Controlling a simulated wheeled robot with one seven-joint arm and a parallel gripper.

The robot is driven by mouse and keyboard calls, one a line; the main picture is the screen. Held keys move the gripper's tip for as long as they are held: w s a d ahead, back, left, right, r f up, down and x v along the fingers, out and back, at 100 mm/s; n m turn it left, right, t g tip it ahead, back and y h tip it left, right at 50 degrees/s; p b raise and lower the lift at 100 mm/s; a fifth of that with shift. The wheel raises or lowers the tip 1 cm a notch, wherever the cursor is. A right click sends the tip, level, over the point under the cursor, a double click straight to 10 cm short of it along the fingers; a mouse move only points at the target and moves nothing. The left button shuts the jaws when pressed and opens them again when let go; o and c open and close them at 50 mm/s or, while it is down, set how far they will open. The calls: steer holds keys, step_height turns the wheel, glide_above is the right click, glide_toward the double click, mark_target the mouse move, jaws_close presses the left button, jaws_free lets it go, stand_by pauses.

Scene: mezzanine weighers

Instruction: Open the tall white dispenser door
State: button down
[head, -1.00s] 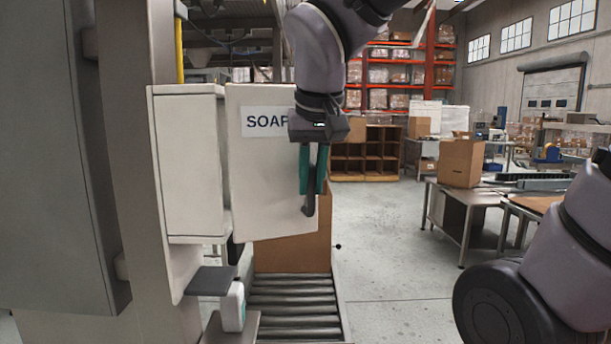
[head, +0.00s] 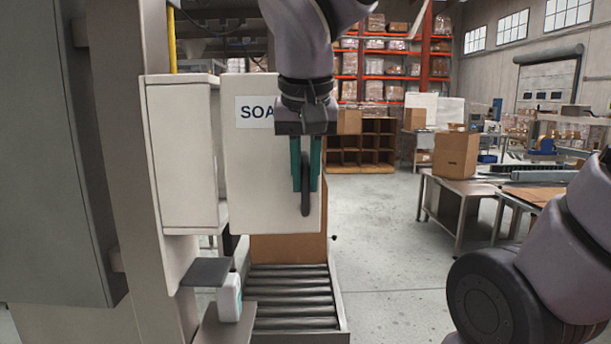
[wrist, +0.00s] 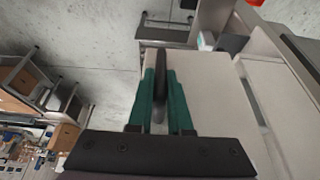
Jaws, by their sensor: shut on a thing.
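The white dispenser door (head: 262,180) carries a SOAP label (head: 254,112), partly hidden by my arm. It stands swung out from the white dispenser body (head: 182,155), which is fixed to a grey column at the left. A dark vertical handle (head: 306,198) sits near the door's free right edge. My gripper (head: 306,186) points down with its green fingers closed around the handle. In the wrist view, the fingers (wrist: 158,100) hold the dark handle (wrist: 160,82) against the pale door face (wrist: 208,85).
A roller conveyor (head: 292,300) with a cardboard box (head: 285,247) lies below and behind the door. A small white bottle (head: 230,298) stands under the dispenser on a grey ledge. The floor to the right is clear up to a table (head: 462,190) with a box.

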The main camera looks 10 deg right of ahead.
steer(key=c, duration=0.8)
jaws_free()
steer(key=shift+c, duration=0.2)
steer(key=v, duration=1)
steer(key=shift+r, duration=0.4)
steer(key=shift+s, duration=0.2)
